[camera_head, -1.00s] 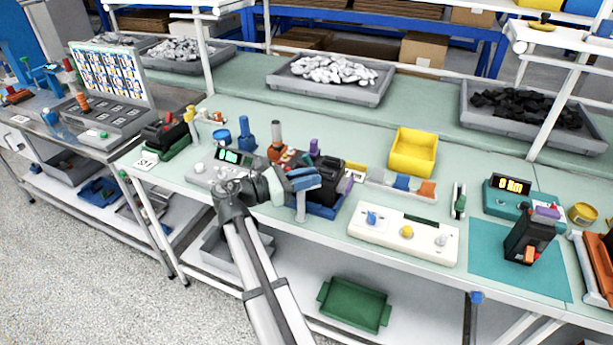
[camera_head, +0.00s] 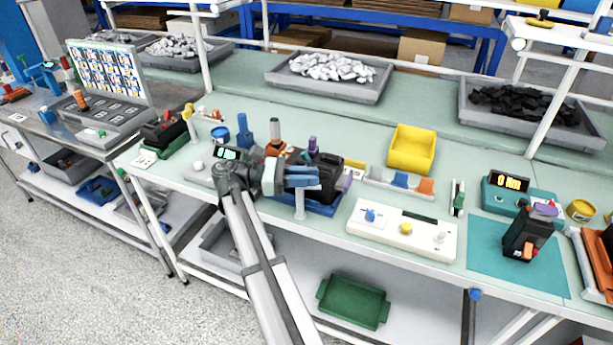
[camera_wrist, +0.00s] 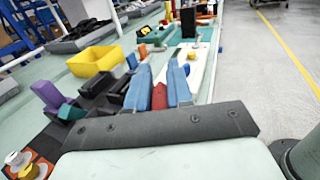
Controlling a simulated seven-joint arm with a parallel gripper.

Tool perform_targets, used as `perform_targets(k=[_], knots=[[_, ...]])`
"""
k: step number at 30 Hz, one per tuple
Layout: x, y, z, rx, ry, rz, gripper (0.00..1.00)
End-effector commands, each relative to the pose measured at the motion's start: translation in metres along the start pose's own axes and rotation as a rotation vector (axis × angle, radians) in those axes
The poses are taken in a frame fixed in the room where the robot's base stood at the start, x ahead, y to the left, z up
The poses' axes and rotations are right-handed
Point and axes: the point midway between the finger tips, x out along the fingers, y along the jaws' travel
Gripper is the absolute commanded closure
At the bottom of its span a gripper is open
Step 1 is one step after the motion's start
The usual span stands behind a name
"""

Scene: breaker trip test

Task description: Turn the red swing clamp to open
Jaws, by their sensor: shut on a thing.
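The red swing clamp (camera_wrist: 159,97) shows in the wrist view as a short red piece between the two blue fingers of my gripper (camera_wrist: 160,76). The fingers are shut on it, though a gap shows between their tips. In the head view my gripper (camera_head: 303,177) is at the front of a black breaker (camera_head: 326,168) in a blue fixture (camera_head: 322,208). The clamp is hidden there behind the fingers. A white post (camera_head: 299,205) stands just below the fingers.
A yellow bin (camera_head: 412,150) is behind to the right. A white panel with knobs (camera_head: 402,230) lies to the right. The bench between fixture and grey tray (camera_head: 330,88) is mostly clear.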

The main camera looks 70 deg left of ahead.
Motion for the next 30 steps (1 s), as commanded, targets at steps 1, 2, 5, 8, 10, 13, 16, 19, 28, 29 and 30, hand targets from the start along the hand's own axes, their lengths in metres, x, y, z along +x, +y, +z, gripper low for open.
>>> perform_targets(k=[1,2,5,8,10,13,16,19,28,29,30], knots=[[0.001,0.0,0.0,0.0,0.0,0.0,1.0],[0.001,0.0,0.0,0.0,0.0,0.0,1.0],[0.001,0.0,0.0,0.0,0.0,0.0,1.0],[0.002,0.0,0.0,0.0,0.0,0.0,0.75],[0.001,0.0,0.0,0.0,0.0,0.0,0.68],[0.001,0.0,0.0,0.0,0.0,0.001,0.58],[0.001,0.0,0.0,0.0,0.0,0.001,0.58],[0.001,0.0,0.0,0.0,0.0,0.001,0.58],[0.001,0.0,0.025,0.003,0.001,0.001,0.58],[0.001,0.0,0.03,0.002,0.001,0.001,0.58],[0.001,0.0,0.037,0.002,0.001,0.001,0.58]])
